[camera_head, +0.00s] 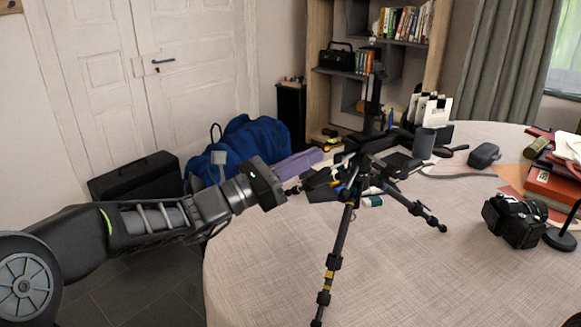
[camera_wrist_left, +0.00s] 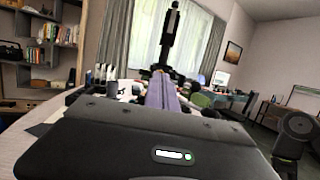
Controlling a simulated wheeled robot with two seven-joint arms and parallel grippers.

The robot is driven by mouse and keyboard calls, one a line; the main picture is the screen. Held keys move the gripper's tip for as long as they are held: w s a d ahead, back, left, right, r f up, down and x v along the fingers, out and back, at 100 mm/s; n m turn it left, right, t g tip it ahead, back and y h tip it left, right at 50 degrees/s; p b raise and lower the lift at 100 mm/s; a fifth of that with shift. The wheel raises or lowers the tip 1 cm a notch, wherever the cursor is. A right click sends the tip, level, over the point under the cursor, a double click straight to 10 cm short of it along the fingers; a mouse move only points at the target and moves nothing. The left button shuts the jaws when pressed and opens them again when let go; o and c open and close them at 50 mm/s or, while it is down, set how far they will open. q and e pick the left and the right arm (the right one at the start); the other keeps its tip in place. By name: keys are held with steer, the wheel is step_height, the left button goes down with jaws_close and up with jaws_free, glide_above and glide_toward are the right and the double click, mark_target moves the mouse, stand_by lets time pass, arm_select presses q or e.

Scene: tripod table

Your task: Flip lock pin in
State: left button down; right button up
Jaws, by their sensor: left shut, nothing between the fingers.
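The black tripod (camera_head: 333,262) stands on the round table, with its upright column and head (camera_head: 373,100) above spread legs. The lock pin is too small to make out in the head view. My left gripper (camera_head: 317,155) comes in from the left, its long purple-grey fingers shut, empty and pointing toward the tripod's upper part. In the left wrist view the shut fingers (camera_wrist_left: 161,92) point forward, and the tripod's dark column (camera_wrist_left: 168,40) rises beyond them. I cannot tell whether the fingertips touch the tripod. My right gripper is not in view.
The round table (camera_head: 440,270) has free room at its front right. A camera (camera_head: 515,220), books (camera_head: 553,186) and a small grey case (camera_head: 484,155) lie at the right. A dark cup (camera_head: 424,143) stands behind the tripod. A blue cloth-covered thing (camera_head: 250,140) is beyond my arm.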

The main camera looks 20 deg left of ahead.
mark_target(333, 147)
arm_select(q)
steer(key=shift+w+d+r, duration=0.1)
steer(key=shift+w+d, duration=0.05)
steer(key=shift+w, duration=0.05)
steer(key=shift+x, duration=0.85)
steer(key=shift+f, duration=0.25)
